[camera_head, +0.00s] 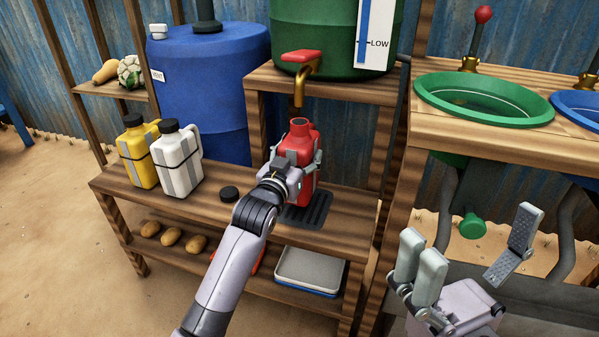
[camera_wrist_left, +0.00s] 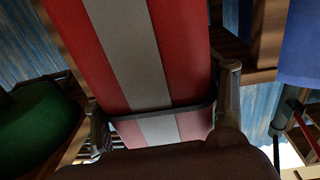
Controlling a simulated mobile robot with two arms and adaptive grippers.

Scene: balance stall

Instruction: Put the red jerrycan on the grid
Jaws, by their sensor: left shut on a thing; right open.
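The red jerrycan (camera_head: 299,150) is upright with its mouth uncapped, below the brass tap (camera_head: 300,72) of the green tank. It is at the dark grid (camera_head: 308,212) on the wooden bench; I cannot tell whether its base touches the grid. My left gripper (camera_head: 297,170) is shut around the jerrycan's body. In the left wrist view, the jerrycan (camera_wrist_left: 190,50) fills the middle with its grey stripe, between the fingers. My right gripper (camera_head: 470,262) is open and empty at the lower right, away from the bench.
A yellow jerrycan (camera_head: 138,152) and a white jerrycan (camera_head: 176,160) stand capped on the bench's left. A blue barrel (camera_head: 215,85) stands behind. A green basin (camera_head: 484,97) is on the right stand.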

